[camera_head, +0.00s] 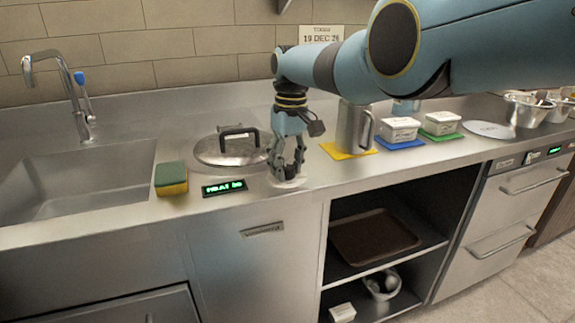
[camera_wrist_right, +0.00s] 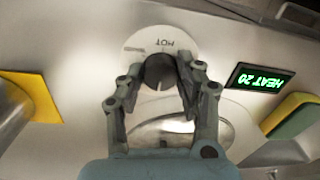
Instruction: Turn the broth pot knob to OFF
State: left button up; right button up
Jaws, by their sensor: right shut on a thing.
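The broth pot knob (camera_wrist_right: 160,73) is a dark round knob on a pale round dial plate (camera_wrist_right: 186,39); the word HOT shows upside down on the plate. My right gripper (camera_head: 287,172) points down at the counter beside the pot. In the right wrist view its fingers (camera_wrist_right: 162,78) are shut on the knob, one on each side. In the head view the fingers hide most of the knob. The lidded broth pot (camera_head: 215,153) is sunk in the counter behind left. The green display (camera_head: 224,187) reads HEAT 20 in the wrist view (camera_wrist_right: 260,79). My left gripper is out of view.
A yellow and green sponge (camera_head: 171,179) lies left of the display, beside the sink (camera_head: 75,185). A steel jug (camera_head: 353,128) on a yellow mat and white tubs (camera_head: 399,129) stand to the right. An open shelf with a brown tray (camera_head: 374,238) is below the counter.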

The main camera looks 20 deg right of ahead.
aim_at(290, 167)
jog(key=o, duration=1.1)
jog(key=shift+o, duration=0.2)
jog(key=shift+r, duration=0.1)
notch_tip(290, 167, up, 12)
jog(key=shift+d, duration=0.3)
jog(key=shift+w, duration=0.1)
